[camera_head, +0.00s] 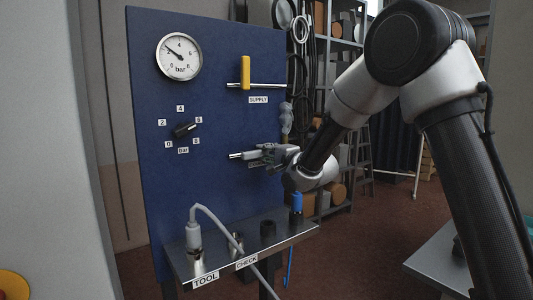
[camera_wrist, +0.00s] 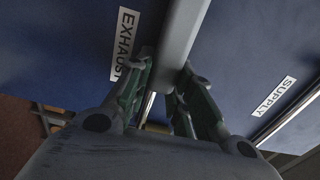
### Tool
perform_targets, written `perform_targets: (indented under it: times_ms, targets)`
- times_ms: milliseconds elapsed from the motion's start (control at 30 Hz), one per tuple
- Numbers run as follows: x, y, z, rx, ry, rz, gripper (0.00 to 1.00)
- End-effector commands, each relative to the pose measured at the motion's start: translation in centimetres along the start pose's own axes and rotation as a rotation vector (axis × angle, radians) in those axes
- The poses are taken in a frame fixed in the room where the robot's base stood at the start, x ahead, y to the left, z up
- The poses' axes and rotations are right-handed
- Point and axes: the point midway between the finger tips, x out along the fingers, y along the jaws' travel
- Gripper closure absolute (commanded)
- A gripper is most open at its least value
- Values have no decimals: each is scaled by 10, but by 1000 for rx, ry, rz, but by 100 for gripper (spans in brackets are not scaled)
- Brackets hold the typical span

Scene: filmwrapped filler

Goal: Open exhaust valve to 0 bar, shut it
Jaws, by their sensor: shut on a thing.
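The blue panel (camera_head: 215,120) carries a round pressure gauge (camera_head: 179,57) whose needle points to the upper left, near 2 bar. The exhaust valve's metal pipe (camera_head: 237,156) sticks out of the lower right of the panel. My gripper (camera_head: 264,154) is at this valve, mostly covering it in the head view. In the wrist view my fingers (camera_wrist: 165,88) are closed around a grey bar, the exhaust handle (camera_wrist: 183,35), beside the EXHAUST label (camera_wrist: 123,43). The handle's exact angle to its pipe is hard to tell.
The yellow supply handle (camera_head: 245,73) stands upright above my gripper. A black selector knob (camera_head: 184,130) sits left. Below, a metal shelf (camera_head: 215,260) holds a grey hose (camera_head: 215,216) on the TOOL port, other fittings and a blue-topped piece (camera_head: 296,202).

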Motion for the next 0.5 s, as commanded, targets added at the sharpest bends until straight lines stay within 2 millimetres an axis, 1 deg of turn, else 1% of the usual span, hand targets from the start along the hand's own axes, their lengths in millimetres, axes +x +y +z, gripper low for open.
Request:
perform_targets:
  times_ms: [133,167,200,267,500]
  targets:
    - [0,2,0,-1,1,4,100]
    - [0,2,0,-1,1,4,74]
    - [0,2,0,-1,1,4,67]
    - [0,1,0,-1,1,3,56]
    - [0,1,0,-1,0,1,55]
